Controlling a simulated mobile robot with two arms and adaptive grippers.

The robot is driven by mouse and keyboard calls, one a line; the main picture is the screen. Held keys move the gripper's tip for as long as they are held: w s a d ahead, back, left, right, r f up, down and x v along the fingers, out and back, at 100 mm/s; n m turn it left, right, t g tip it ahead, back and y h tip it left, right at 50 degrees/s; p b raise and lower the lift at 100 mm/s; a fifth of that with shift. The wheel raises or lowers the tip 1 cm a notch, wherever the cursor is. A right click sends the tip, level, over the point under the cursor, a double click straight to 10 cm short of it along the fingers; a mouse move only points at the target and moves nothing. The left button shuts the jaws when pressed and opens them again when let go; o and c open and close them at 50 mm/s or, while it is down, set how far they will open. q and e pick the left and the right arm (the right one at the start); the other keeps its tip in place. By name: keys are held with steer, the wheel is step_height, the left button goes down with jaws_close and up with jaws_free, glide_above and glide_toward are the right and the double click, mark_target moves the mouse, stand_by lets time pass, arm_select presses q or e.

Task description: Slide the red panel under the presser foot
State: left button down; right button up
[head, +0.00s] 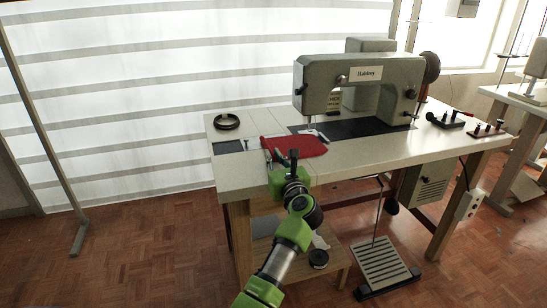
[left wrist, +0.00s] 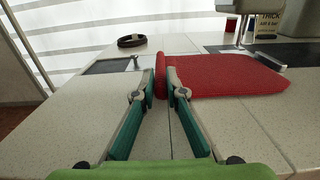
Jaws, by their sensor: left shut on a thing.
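The red panel (head: 299,146) lies on the sewing table to the left of the machine's needle area, and it also shows in the left wrist view (left wrist: 225,76). My left gripper (head: 281,152) reaches over the table's front edge. In the left wrist view its two fingers (left wrist: 161,84) are shut on the panel's left end. The presser foot (head: 313,132) is under the head of the grey-green sewing machine (head: 365,85), close to the panel's far right part. Whether any of the panel is beneath the foot is hard to tell. My right gripper is not in view.
A dark round ring (head: 227,121) lies at the table's back left. Small tools with a red handle (head: 463,113) and a small stand (head: 486,130) are on the right of the table (head: 420,144). A foot pedal (head: 381,264) stands on the floor below.

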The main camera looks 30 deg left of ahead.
arm_select(q)
steer(key=c, duration=2)
jaws_free()
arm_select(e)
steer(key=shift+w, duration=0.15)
arm_select(q)
step_height(320, 180, up, 10)
